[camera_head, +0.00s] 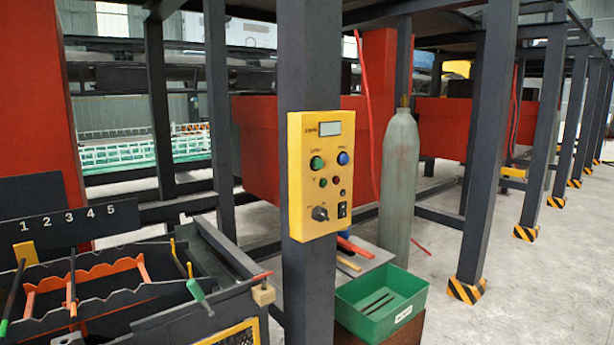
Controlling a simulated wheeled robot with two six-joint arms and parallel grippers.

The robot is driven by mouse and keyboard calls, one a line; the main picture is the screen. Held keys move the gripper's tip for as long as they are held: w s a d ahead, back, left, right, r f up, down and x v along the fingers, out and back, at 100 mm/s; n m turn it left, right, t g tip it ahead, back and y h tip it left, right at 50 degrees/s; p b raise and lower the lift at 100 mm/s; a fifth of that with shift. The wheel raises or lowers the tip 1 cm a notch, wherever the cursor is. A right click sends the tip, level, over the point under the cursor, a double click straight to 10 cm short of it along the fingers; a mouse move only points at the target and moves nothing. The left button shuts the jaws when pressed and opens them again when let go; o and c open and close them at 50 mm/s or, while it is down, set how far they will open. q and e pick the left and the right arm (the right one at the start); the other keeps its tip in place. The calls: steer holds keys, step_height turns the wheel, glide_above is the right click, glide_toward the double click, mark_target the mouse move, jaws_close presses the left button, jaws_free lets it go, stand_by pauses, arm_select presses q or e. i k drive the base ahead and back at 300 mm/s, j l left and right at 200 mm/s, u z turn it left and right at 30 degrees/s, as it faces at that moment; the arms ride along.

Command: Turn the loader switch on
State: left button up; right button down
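A yellow control box (296,198) is mounted on a dark upright post in the middle of the view. It has a small display (330,129) at the top. At the bottom are a black rotary knob (320,213) and a black rocker switch (342,210). The labels are too small to read, so I cannot tell which control is the loader switch or its position. Neither of my grippers is in view.
A dark rack (100,299) with coloured rods stands at the lower left, under a plate (70,235) numbered 1 to 5. A green bin (381,326) is below right of the box. A grey gas cylinder (400,180) stands behind. The floor on the right is clear.

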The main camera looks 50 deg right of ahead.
mark_target(320, 214)
steer(key=z, duration=1.7)
